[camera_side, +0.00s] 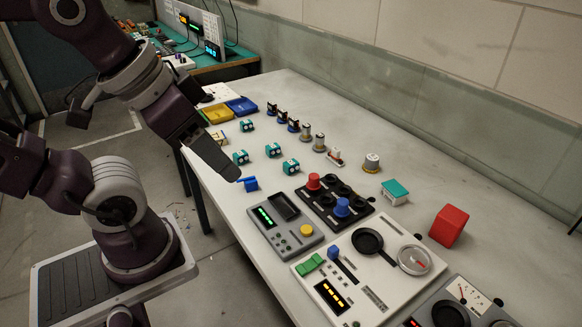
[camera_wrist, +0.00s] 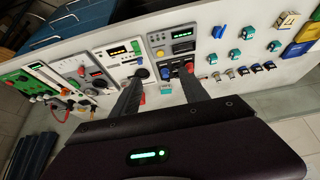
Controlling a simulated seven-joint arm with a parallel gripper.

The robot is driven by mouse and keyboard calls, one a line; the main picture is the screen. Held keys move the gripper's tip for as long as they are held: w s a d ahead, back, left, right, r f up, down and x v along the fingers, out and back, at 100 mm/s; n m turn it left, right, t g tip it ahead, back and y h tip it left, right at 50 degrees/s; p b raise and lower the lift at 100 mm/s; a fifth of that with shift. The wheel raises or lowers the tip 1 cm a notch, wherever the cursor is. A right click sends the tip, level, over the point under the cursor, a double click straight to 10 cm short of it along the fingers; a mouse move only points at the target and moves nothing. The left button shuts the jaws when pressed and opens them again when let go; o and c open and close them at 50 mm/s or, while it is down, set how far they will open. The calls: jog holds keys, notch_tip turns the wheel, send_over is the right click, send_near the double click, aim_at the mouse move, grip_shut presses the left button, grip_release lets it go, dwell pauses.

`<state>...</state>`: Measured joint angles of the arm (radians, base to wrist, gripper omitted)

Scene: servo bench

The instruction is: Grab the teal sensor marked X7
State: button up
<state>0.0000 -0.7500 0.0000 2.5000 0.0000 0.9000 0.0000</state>
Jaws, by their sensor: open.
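Several small teal sensors stand on the bench, including ones at the back (camera_side: 246,125), the left (camera_side: 240,157), the middle (camera_side: 273,150) and the right (camera_side: 291,166) in the side view. Their marks are too small to read, so I cannot tell which is X7. Teal sensors also show at the upper right of the wrist view (camera_wrist: 247,33). My gripper (camera_side: 237,177) is above the bench's left edge, close to a blue part (camera_side: 250,184) and apart from the sensors. In the wrist view its fingers (camera_wrist: 162,72) are spread with nothing between them.
Control panels (camera_side: 368,262) with knobs and dials fill the front of the bench. Metal cylinders (camera_side: 319,143) stand behind the sensors. Yellow (camera_side: 216,113) and blue (camera_side: 241,106) trays lie at the far end.

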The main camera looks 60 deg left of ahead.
jog(key=m+t+y, duration=0.2)
jog(key=t, duration=0.1)
send_over(289, 163)
jog(key=s+d, duration=0.1)
jog(key=s, duration=0.4)
notch_tip(289, 163, down, 17)
jog(key=f+t, duration=0.1)
jog(key=f, duration=0.1)
jog(key=s+f+n+t+h, duration=0.1)
jog(key=f, duration=0.1)
jog(key=a+f+t, duration=0.1)
jog(key=f+t, duration=0.1)
jog(key=shift+s+f+n+h, duration=0.1)
jog(key=shift+s+n+h, duration=0.2)
jog(key=shift+h, duration=0.1)
jog(key=shift+s+f+t, duration=0.1)
jog(key=shift+s+t, duration=0.15)
jog(key=shift+t, duration=0.05)
jog(key=shift+w+n, duration=0.1)
jog(key=shift+n, duration=0.2)
jog(key=x, duration=0.6)
jog(key=shift+w+d+f, duration=0.15)
jog(key=shift+w+f, duration=0.15)
jog(key=shift+f, duration=0.05)
grip_shut()
